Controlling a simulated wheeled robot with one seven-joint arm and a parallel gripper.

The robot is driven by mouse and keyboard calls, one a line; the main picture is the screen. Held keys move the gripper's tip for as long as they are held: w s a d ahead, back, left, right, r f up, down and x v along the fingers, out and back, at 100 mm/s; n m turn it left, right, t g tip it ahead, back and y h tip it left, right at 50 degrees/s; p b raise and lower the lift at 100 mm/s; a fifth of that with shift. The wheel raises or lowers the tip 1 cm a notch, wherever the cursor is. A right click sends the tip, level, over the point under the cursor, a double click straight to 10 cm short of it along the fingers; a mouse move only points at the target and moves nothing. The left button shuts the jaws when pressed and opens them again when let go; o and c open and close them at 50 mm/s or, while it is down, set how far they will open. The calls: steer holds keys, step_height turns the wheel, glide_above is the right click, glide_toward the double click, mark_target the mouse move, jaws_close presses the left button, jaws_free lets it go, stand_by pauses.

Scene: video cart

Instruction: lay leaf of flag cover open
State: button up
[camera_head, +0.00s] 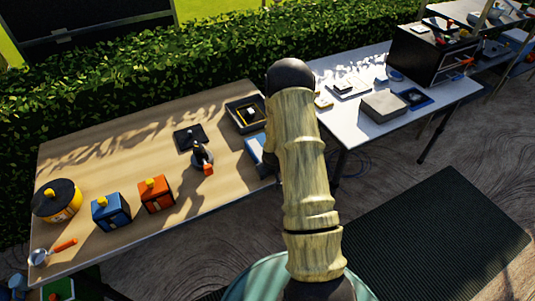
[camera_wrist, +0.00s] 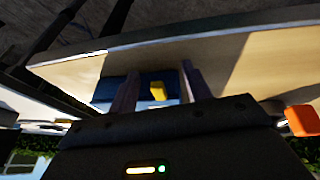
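A dark blue piece (camera_wrist: 108,92) with a small yellow tab (camera_wrist: 157,91) lies by the wooden table's edge in the wrist view; it may be the flag cover, but its leaf cannot be made out clearly. My gripper (camera_wrist: 158,84) has its two fingers apart, one on each side of the yellow tab. Whether they touch it cannot be told. In the head view a blue and pale piece (camera_head: 256,152) shows at the table's right end, partly hidden behind my arm. My gripper is hidden in the head view.
The wooden table (camera_head: 110,150) holds a yellow pot (camera_head: 57,202), blue box (camera_head: 111,212), orange box (camera_head: 156,195), black device with orange tip (camera_head: 203,158) and dark tray (camera_head: 246,115). A white table (camera_head: 345,125) stands right. A black mat (camera_head: 440,235) covers open floor.

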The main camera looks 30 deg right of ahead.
steer(key=c, duration=0.9)
steer(key=shift+d+r+y+p, duration=0.15)
steer(key=shift+r+y+p, duration=0.35)
steer(key=shift+r, duration=0.15)
steer(key=shift+c, duration=0.2)
steer(key=shift+r+y, duration=0.3)
steer(key=shift+y, duration=0.1)
steer(key=shift+d+r+m+y+p, duration=0.15)
steer(key=shift+r+m+y+p, duration=0.15)
steer(key=shift+r+y+p, duration=0.6)
